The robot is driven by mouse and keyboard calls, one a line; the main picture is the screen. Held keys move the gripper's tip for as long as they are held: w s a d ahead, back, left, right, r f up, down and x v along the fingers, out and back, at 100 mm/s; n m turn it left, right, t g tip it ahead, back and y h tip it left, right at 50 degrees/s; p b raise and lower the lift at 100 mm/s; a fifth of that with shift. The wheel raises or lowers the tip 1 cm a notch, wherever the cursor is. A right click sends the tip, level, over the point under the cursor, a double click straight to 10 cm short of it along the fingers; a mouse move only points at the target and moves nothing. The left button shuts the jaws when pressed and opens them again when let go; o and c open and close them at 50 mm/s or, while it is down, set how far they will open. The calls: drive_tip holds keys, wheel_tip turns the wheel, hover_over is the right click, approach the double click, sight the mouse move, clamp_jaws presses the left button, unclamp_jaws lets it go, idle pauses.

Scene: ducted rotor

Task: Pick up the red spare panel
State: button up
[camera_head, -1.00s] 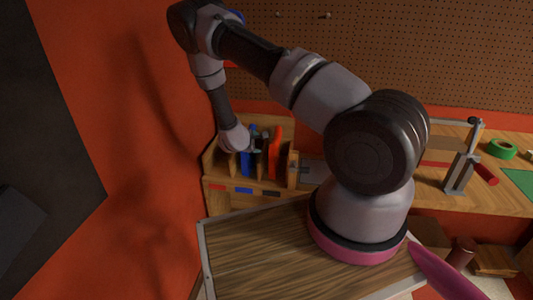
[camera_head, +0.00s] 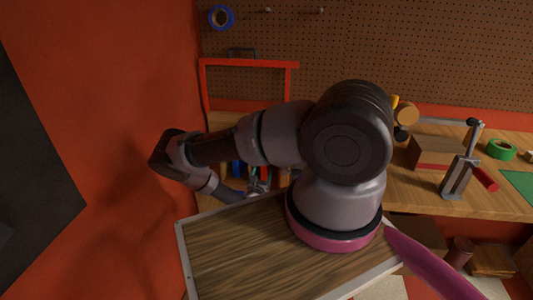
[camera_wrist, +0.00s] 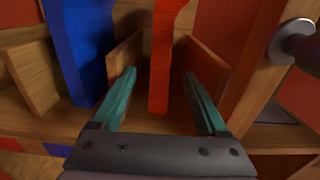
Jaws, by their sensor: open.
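The red spare panel (camera_wrist: 161,55) stands upright in a wooden slotted rack (camera_wrist: 122,50) in the wrist view. My gripper (camera_wrist: 158,82) is open, with one teal finger on each side of the panel's lower part. I see a gap between each finger and the panel, so it is not gripped. A blue panel (camera_wrist: 82,50) stands to the left, beyond a wooden divider. In the head view, my arm and gripper (camera_head: 259,187) reach down into the rack area, where the red panel is mostly hidden.
A metal rod with a round end (camera_wrist: 293,42) lies close on the right of the wrist view. On the bench are a clamp (camera_head: 460,175), a wooden block (camera_head: 435,152) and green tape (camera_head: 501,149). A red frame (camera_head: 248,105) stands before the pegboard.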

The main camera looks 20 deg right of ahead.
drive_tip(key=x, duration=0.9)
drive_tip(key=shift+d, duration=0.15)
drive_tip(key=shift+r, duration=0.1)
clamp_jaws()
